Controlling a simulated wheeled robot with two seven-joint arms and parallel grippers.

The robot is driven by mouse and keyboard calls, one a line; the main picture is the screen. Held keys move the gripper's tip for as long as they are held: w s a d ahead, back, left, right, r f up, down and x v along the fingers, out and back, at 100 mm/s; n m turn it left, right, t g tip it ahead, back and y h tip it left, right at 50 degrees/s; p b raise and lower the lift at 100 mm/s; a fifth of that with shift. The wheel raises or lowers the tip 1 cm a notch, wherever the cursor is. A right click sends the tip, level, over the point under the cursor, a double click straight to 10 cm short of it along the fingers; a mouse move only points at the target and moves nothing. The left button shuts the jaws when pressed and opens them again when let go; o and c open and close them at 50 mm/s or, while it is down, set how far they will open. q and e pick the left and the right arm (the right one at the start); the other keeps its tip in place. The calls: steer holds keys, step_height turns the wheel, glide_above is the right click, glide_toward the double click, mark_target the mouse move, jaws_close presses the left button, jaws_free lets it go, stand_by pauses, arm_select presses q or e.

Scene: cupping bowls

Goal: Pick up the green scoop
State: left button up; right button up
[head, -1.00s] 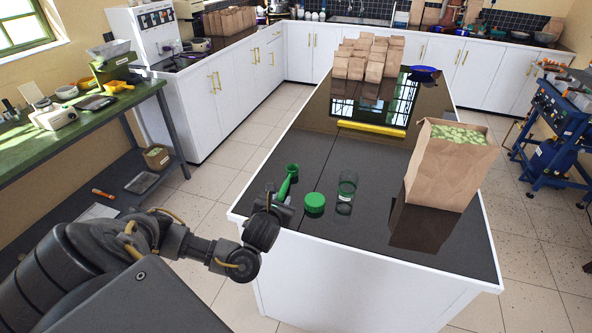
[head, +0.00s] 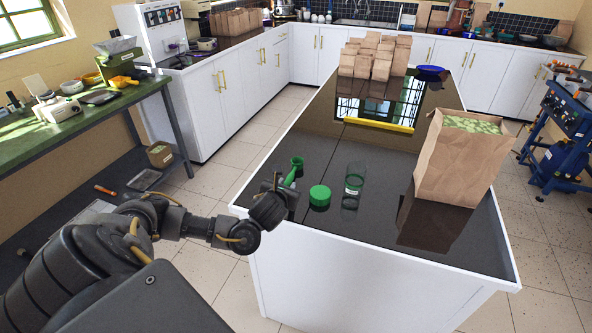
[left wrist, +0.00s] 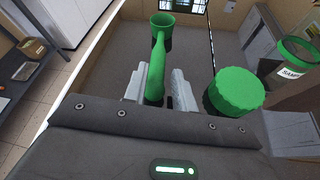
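The green scoop (head: 296,165) is at the left edge of the dark island top, cup away from me and handle toward my left gripper (head: 284,190). In the left wrist view the scoop's handle (left wrist: 156,72) runs back between the two pale fingers of the left gripper (left wrist: 158,88). The fingers stand apart on either side of the handle, with a narrow dark gap beside the right finger. The gripper hides the handle's near end in the head view. My right gripper is not in view.
A green round lid (head: 320,196) sits close to the right of the gripper, also in the left wrist view (left wrist: 236,92). A glass jar (head: 354,182) stands beyond it. A large paper bag (head: 458,160) stands further right. The island's white edge (head: 246,212) runs under my arm.

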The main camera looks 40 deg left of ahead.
mark_target(288, 181)
arm_select(q)
steer(key=shift+w+a+f, duration=0.15)
steer(key=shift+w+a, duration=0.05)
steer(key=shift+w, duration=0.05)
steer(key=x, duration=0.3)
steer(key=shift+s+a+f+p, duration=0.1)
steer(key=shift+p, duration=0.25)
steer(key=shift+w+a+f, duration=0.2)
steer(key=shift+w+f, duration=0.15)
steer(key=shift+w, duration=0.2)
steer(key=shift+c, duration=0.5)
jaws_close()
steer(key=shift+r, duration=0.15)
